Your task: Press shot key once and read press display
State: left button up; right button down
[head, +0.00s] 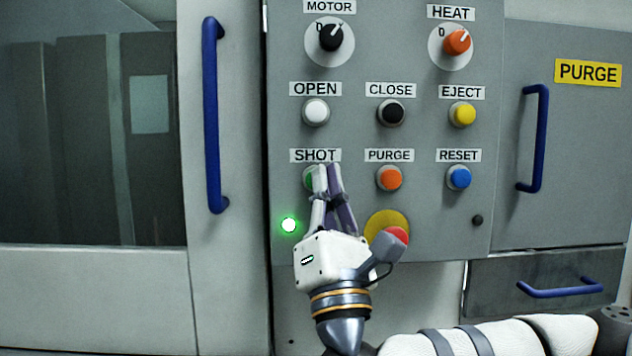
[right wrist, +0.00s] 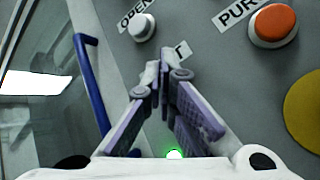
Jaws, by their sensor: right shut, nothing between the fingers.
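The green SHOT key (head: 309,181) sits under its SHOT label (head: 315,155) on the grey control panel in the head view, mostly covered by my right gripper (head: 327,169). The fingertips are closed together in front of the key; I cannot tell whether they touch it. In the right wrist view the closed fingertips (right wrist: 164,64) hide the key and most of its label. A round green light (head: 288,225) glows at the panel's lower left, and it also shows in the right wrist view (right wrist: 174,154). No press display is in view. My left gripper is not in view.
An orange PURGE key (head: 390,177) is right of the fingers, and a white OPEN key (head: 316,111) is above. A red mushroom button (head: 396,238) on a yellow disc is close beside my wrist. A blue door handle (head: 212,115) stands out at left.

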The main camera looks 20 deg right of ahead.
jog(key=shift+w+d, duration=0.1)
jog(key=shift+w, duration=0.1)
dwell(0.5)
jog(key=shift+s+a, duration=0.25)
jog(key=shift+s, duration=0.6)
jog(key=s, duration=0.2)
jog(key=s+a, duration=0.1)
jog(key=s, duration=0.1)
jog(key=shift+s+a, duration=0.2)
jog(key=shift+s, duration=0.2)
